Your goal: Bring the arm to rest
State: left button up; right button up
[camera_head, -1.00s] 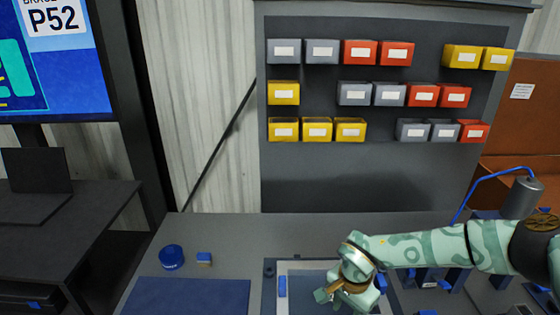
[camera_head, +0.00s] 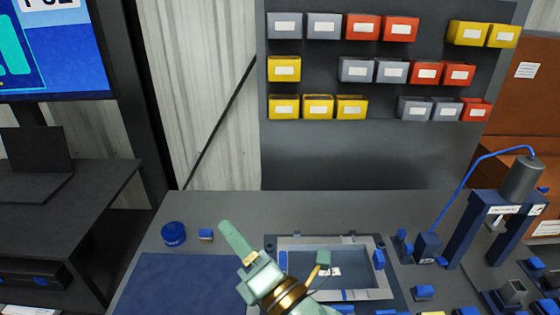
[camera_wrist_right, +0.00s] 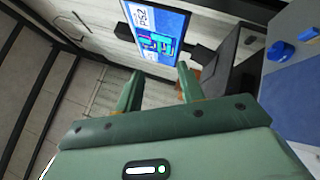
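My right gripper (camera_head: 280,256) shows at the lower middle of the head view, in front of the grey-framed fixture (camera_head: 376,293) on the bench. Its two green fingers are spread apart and point up and away, with nothing between them. The right wrist view also shows the fingers (camera_wrist_right: 158,88) apart and empty, with the screen and wall beyond. The gripper covers the fixture's left front corner. My left arm and gripper do not show.
A blue mat (camera_head: 180,282) lies left of my gripper, with a blue round container (camera_head: 174,234) and a small blue block (camera_head: 206,235) behind it. A blue press stand (camera_head: 460,228) and several blue parts are at right. Labelled bins hang behind. A screen (camera_head: 50,55) stands left.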

jog(key=d+f+m+h, duration=0.5)
jog(key=d+m+h, duration=0.25)
jog(key=d, duration=0.35)
jog(key=d+f+m+h, duration=0.5)
jog(key=d+m+h, duration=0.2)
jog(key=d+m, duration=0.25)
jog(key=s+d+f+m+g+h, duration=0.4)
jog(key=s+d+f+m+g, duration=0.45)
jog(key=s+d, duration=0.65)
jog(key=s+a+f+g+y+b, duration=0.1)
jog(key=s+a+f+g+b, duration=0.1)
jog(key=f, duration=1.3)
jog(key=s+a+f+g+y+b, duration=0.1)
jog(key=f+y+b, duration=0.1)
jog(key=f, duration=1.4)
jog(key=s+f+m+g+y+b, duration=0.1)
jog(key=s+f+m+g+b, duration=0.1)
jog(key=s+f, duration=1.7)
jog(key=shift+s+g+b, duration=0.55)
jog(key=shift+s+b, duration=0.05)
jog(key=shift+b, duration=0.05)
